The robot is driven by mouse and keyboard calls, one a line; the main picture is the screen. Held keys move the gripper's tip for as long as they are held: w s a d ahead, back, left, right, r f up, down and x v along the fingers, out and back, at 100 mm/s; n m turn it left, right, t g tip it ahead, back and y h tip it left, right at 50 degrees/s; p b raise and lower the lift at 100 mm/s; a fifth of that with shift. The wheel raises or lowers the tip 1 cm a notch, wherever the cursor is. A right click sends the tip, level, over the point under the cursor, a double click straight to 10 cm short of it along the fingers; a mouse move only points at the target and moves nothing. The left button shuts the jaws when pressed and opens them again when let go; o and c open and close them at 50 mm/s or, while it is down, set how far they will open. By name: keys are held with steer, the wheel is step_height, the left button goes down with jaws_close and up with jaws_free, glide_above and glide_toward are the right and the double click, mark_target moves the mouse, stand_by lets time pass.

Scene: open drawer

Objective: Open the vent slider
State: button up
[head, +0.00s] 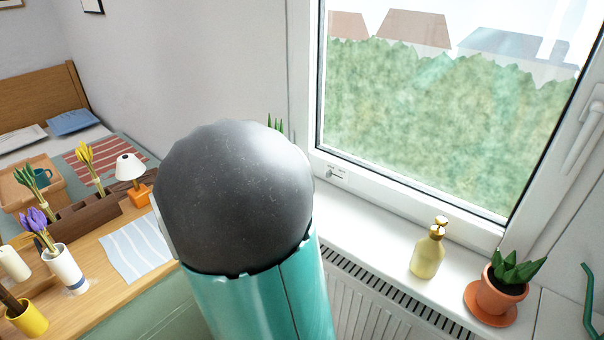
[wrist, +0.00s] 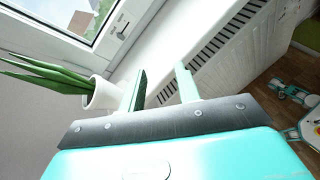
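The vent slider (head: 334,173) is a small fitting with a dark knob on the white lower window frame, near its left corner in the head view. It also shows at the top of the wrist view (wrist: 122,31). My gripper (wrist: 162,78) is open in the wrist view, its two fingers apart with nothing between them. The fingers are over the sill and radiator area, below and to the right of the slider in that picture, and not touching it. In the head view my own arm hides the gripper.
A white pot (wrist: 103,95) with long green leaves stands just left of my fingers. On the sill are a yellow soap bottle (head: 428,252) and a terracotta pot (head: 499,294). A radiator grille (head: 390,300) runs below. A wooden desk (head: 105,225) holds vases and a lamp.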

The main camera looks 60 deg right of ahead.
steer(key=w+d+f+n+h, duration=0.1)
steer(key=d+n, duration=0.1)
steer(key=d, duration=0.1)
steer(key=d+f+n+t+h, duration=0.1)
steer(key=d+n+h, duration=0.1)
steer(key=d+n, duration=0.1)
steer(key=w+d+f+n+h, duration=0.1)
steer(key=d+f+n+h, duration=0.1)
steer(key=d+n, duration=0.1)
steer(key=shift+w+d, duration=0.3)
steer(key=shift+d, duration=0.55)
steer(key=d, duration=0.4)
steer(key=s+d, duration=0.1)
steer(key=d, duration=0.4)
steer(key=s+d, duration=0.1)
steer(key=d, duration=0.3)
steer(key=shift+d, duration=0.2)
jaws_close()
steer(key=shift+s, duration=0.1)
